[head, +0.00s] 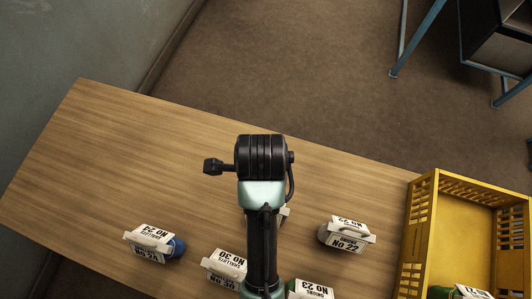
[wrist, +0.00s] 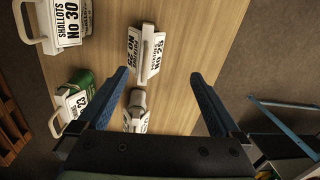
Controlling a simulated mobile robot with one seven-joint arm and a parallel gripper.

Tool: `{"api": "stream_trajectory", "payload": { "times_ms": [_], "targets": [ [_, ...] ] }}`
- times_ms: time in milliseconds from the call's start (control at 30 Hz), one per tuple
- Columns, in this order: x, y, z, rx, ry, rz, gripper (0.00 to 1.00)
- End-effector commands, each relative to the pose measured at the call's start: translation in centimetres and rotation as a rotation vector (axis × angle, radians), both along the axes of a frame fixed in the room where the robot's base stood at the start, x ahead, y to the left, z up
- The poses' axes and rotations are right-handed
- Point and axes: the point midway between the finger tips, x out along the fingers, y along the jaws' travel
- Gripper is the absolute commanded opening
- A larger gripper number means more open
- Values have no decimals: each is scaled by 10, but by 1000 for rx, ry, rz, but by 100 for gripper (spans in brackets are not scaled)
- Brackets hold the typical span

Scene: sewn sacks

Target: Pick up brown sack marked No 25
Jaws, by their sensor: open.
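The sack marked No 25 (wrist: 147,55) lies near the top middle of the wrist view, on the wooden table. Its folded white label and strap face up, and little of its body shows, so I cannot tell its colour. In the head view my arm hides most of what seems to be the same sack; only a small pale edge (head: 284,214) shows. My gripper (wrist: 158,73) is open and empty, its two blue-black fingers wide apart. In the picture the sack is just beyond the left fingertip, and it looks lower than the fingers, with no contact seen.
A greyish sack marked No 22 (head: 347,235) lies close by. Sacks marked No 30 (head: 225,266) and No 23 (head: 310,290), and a blue one (head: 152,243), also lie on the table (head: 130,150). A yellow crate (head: 427,190) stands at right. The far-left tabletop is clear.

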Motion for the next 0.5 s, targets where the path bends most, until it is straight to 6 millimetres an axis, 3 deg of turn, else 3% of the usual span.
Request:
{"api": "stream_trajectory", "payload": {
  "times_ms": [133, 500],
  "targets": [
    [-23, 2, -14, 6, 91, -72, 100],
    [-23, 1, -75, 6, 94, -77, 100]
  ]
}}
